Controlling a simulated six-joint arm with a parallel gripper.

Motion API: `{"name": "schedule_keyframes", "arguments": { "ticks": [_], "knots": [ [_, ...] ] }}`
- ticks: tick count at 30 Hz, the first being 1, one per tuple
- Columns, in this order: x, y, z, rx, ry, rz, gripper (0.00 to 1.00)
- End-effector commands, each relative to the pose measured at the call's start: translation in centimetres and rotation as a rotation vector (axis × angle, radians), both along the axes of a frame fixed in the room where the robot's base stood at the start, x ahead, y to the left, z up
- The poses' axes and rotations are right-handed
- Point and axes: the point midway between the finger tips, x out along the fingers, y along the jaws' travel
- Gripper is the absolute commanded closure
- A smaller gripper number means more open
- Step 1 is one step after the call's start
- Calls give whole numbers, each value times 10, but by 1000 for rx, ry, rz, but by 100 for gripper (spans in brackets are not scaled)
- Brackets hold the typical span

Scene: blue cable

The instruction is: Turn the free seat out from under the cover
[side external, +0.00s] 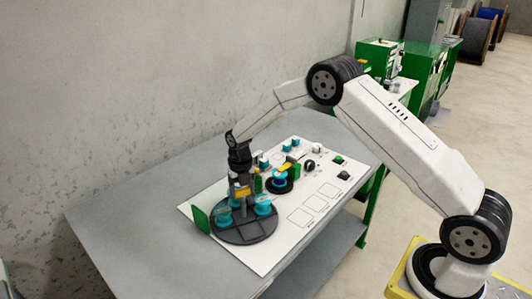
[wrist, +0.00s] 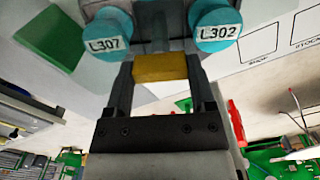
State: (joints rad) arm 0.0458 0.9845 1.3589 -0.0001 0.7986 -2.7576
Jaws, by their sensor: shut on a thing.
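My gripper (side external: 241,192) is over the dark round turntable (side external: 246,236) on the white board. In the wrist view my gripper (wrist: 165,75) is shut on a yellow block (wrist: 166,68), one finger on each side. Two teal spools, labelled L307 (wrist: 106,33) and L302 (wrist: 215,25), sit just beyond the block. In the side view teal spools stand on the turntable at left (side external: 224,217) and right (side external: 263,206). A green upright plate (side external: 201,219) stands at the turntable's left edge; I cannot tell if it is the cover. I cannot make out the free seat.
A smaller black disc (side external: 279,185) with a teal part and a yellow bar stands behind the turntable. More small teal parts, a black knob (side external: 309,165) and a green button (side external: 338,159) are farther back. Printed squares (side external: 314,203) at the board's right are empty. The grey table (side external: 120,215) is clear at left.

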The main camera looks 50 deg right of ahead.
Motion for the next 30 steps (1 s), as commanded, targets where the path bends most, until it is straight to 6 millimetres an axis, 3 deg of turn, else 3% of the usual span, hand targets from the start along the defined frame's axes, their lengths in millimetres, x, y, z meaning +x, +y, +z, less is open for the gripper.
{"name": "schedule_keyframes", "arguments": {
  "ticks": [12,29,30],
  "knots": [
    [1,0,1,0,-2,134,100],
    [1,0,1,0,-2,156,100],
    [1,0,1,0,-3,156,23]
  ]
}}
